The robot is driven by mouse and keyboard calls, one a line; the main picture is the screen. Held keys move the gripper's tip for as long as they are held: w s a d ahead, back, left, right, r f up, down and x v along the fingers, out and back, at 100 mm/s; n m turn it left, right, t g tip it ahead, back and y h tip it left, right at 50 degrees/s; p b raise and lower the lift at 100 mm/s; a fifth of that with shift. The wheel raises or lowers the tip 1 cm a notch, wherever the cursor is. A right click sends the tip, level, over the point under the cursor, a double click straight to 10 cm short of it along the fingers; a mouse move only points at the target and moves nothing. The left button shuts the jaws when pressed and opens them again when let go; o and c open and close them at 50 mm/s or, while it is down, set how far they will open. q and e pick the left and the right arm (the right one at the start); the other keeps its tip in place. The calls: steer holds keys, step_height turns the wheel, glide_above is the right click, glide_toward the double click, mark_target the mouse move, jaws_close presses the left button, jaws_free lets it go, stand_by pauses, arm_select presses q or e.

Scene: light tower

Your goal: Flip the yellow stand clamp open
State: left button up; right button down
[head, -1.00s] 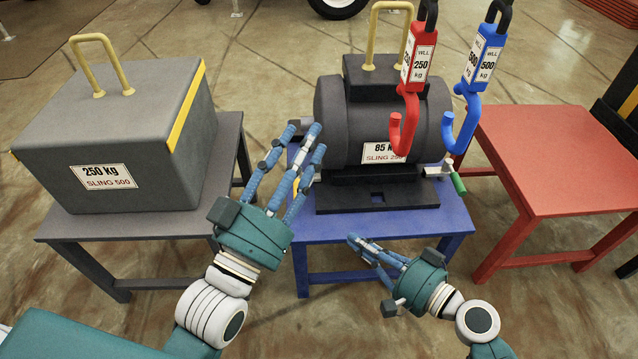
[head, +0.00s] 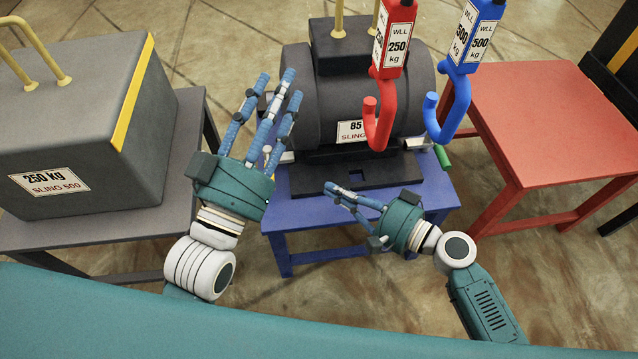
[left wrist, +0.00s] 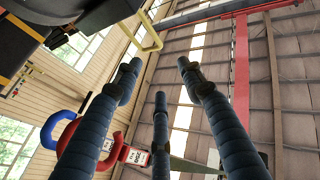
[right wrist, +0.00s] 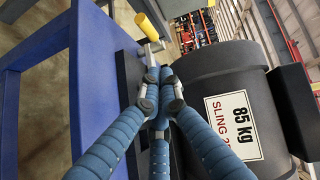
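The yellow stand clamp handle (right wrist: 148,26) sticks up at the far end of the black stand in the right wrist view. In the head view the clamp (head: 267,150) is at the stand's left side, small and partly hidden by my left gripper. My left gripper (head: 268,92) is open and empty, its fingers spread and pointing upward beside the left end of the drum; its fingers also show apart in the left wrist view (left wrist: 160,80). My right gripper (head: 332,188) has its fingers drawn together, empty, in front of the stand, pointing left toward the yellow handle's side.
The 85 kg drum (head: 408,95) sits on the black stand (head: 400,172) on a blue table (head: 320,212). A green handle (head: 442,157) is at the stand's right. Red (head: 378,125) and blue (head: 449,120) hooks hang ahead. A grey 250 kg block (head: 80,120) stands left; a red table (head: 545,120) is clear.

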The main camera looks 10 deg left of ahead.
steer(key=x, duration=0.9)
steer(key=shift+b, duration=0.35)
steer(key=shift+s+a+f, duration=0.15)
steer(key=shift+s+a, duration=0.05)
steer(key=shift+a, duration=0.35)
steer(key=shift+s+a+f, duration=0.1)
steer(key=shift+s+a, duration=0.05)
steer(key=shift+a, duration=0.4)
arm_select(q)
steer(key=shift+s+r+t+h, duration=0.15)
steer(key=shift+s+r+t, duration=0.15)
steer(key=shift+r, duration=0.3)
steer(key=shift+s+r+t+h, duration=0.2)
steer(key=shift+s+r+t, duration=0.1)
steer(key=shift+r, duration=0.3)
steer(key=shift+s+r+t+h, duration=0.2)
steer(key=shift+r+t, duration=0.1)
steer(key=shift+r, duration=0.3)
arm_select(e)
steer(key=shift+s+a+f, duration=0.15)
steer(key=shift+s+a, duration=0.05)
steer(key=shift+a, duration=0.4)
arm_select(q)
steer(key=shift+w, duration=0.1)
arm_select(e)
steer(key=shift+s+a, duration=0.1)
